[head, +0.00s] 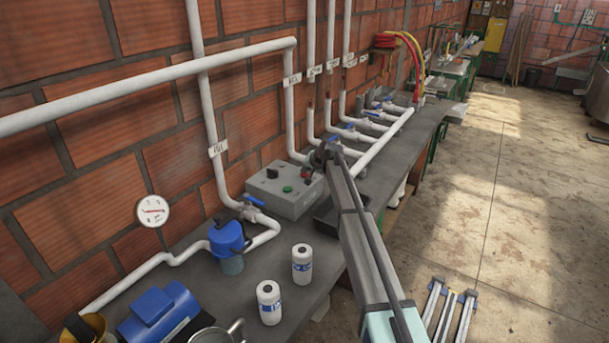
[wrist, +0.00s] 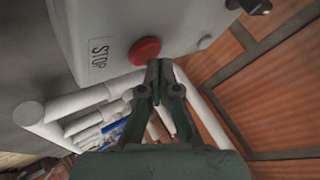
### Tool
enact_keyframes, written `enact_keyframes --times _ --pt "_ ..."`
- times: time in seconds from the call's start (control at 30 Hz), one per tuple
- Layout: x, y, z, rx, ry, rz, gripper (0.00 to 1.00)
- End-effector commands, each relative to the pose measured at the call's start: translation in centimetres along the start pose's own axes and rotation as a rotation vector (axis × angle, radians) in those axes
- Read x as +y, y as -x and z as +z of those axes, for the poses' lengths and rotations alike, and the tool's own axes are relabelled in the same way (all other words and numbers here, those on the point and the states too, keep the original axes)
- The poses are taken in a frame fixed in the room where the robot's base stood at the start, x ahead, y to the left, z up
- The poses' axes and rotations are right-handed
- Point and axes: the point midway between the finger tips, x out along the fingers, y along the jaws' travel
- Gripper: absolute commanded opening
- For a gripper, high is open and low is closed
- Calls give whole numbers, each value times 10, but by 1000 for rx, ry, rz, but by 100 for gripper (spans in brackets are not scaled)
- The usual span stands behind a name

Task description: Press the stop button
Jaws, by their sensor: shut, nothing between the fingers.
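A grey control box (head: 299,204) stands on the bench against the brick wall. In the wrist view, the red button (wrist: 145,51) sits beside a label reading STOP (wrist: 99,55). My gripper (wrist: 159,66) is shut and empty, its tips close to the button's lower right edge in that view. I cannot tell whether they touch it. In the head view my gripper (head: 322,152) is at the box's right end, its fingers hard to make out.
A green button (head: 287,189) and a black knob (head: 272,173) are also on the box. White pipes with blue-handled valves (head: 343,133) run behind and to the right. Two white bottles (head: 269,302) and a blue motor (head: 159,315) stand in front on the bench.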

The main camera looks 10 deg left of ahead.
Motion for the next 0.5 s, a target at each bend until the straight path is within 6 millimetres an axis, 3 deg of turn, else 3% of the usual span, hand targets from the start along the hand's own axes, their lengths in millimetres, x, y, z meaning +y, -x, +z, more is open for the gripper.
enact_keyframes --times 0.5 --pt "-4 6 -5 2 0 0 0"
